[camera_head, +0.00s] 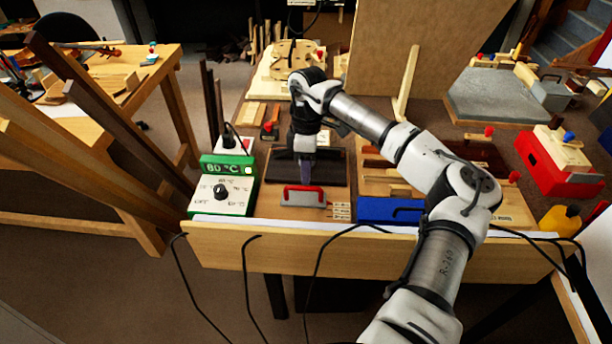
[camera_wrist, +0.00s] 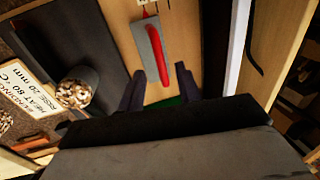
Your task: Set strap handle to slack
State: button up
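A grey plate with a red bar handle (camera_head: 303,195) lies at the bench's front edge, just right of the green control box. It also shows in the wrist view, where the red handle (camera_wrist: 158,56) runs along the grey plate, ahead of my fingertips. I take it for the strap handle, though no label on it is readable. My gripper (camera_head: 306,172) points down, behind the handle as seen from the head camera. In the wrist view my gripper (camera_wrist: 160,85) has its two dark fingers apart, with nothing visibly held between them.
A green control box (camera_head: 220,190) reading 80 °C, with a black knob, stands left. A dark slab (camera_head: 332,172) lies behind the handle. A blue block (camera_head: 390,210) sits to the right. A black cylinder with a speckled end (camera_wrist: 74,93) shows in the wrist view.

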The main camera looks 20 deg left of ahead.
aim_at(304, 193)
jog(key=shift+s+d+f, duration=0.1)
jog(key=shift+s+f, duration=0.1)
jog(key=shift+f, duration=0.7)
jog(key=shift+s+f, duration=0.15)
jog(key=shift+f, duration=0.7)
grip_shut()
